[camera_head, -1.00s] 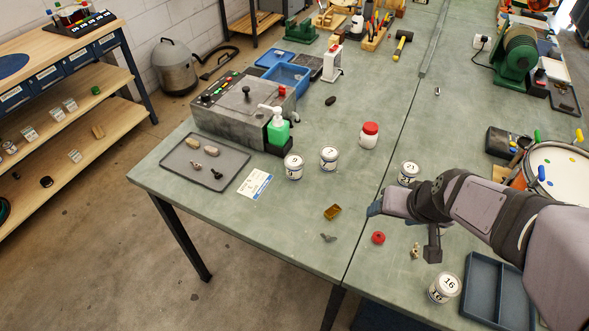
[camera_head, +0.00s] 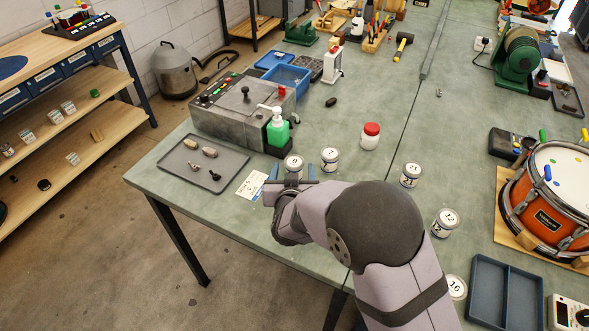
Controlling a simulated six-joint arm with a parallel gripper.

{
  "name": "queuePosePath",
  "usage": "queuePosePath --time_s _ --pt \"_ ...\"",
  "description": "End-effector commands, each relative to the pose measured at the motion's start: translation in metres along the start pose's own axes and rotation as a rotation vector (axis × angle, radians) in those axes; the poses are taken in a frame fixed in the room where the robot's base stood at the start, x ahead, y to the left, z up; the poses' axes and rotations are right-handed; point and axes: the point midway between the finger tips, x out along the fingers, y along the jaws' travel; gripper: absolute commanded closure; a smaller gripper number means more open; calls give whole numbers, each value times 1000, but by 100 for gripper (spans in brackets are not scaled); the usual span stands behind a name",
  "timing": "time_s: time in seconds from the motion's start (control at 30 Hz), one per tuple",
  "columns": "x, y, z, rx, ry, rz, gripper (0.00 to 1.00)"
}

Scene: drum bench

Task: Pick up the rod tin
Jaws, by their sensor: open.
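Several small white numbered tins stand on the green bench (camera_head: 370,185); I cannot tell which is the rod tin. Tin 9 (camera_head: 293,162) and tin 7 (camera_head: 330,160) stand side by side near the middle. Tin 21 (camera_head: 411,175) and tin 12 (camera_head: 445,223) are farther right. Tin 16 (camera_head: 457,287) is partly hidden by my arm. My gripper (camera_head: 291,178) is open, with its fingers just on the near side of tin 9, apparently empty. Whether it touches the tin cannot be told.
A white card (camera_head: 251,185) lies left of my gripper. A grey tray (camera_head: 180,172) with small parts, a green bottle (camera_head: 278,132) and a control box (camera_head: 225,118) stand behind left. A red-lidded jar (camera_head: 370,137) is behind right. A blue tray (camera_head: 490,300) and drum (camera_head: 550,205) are right.

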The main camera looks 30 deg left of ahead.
Motion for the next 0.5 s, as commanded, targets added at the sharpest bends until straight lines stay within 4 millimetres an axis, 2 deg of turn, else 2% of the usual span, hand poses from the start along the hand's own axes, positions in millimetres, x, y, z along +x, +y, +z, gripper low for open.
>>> queuePosePath --time_s 0.1,0.2,0.5 --pt "9 0 22 -1 -2 0 37" --pt "13 0 31 1 0 0 37" --pt "20 0 34 2 1 -1 37"
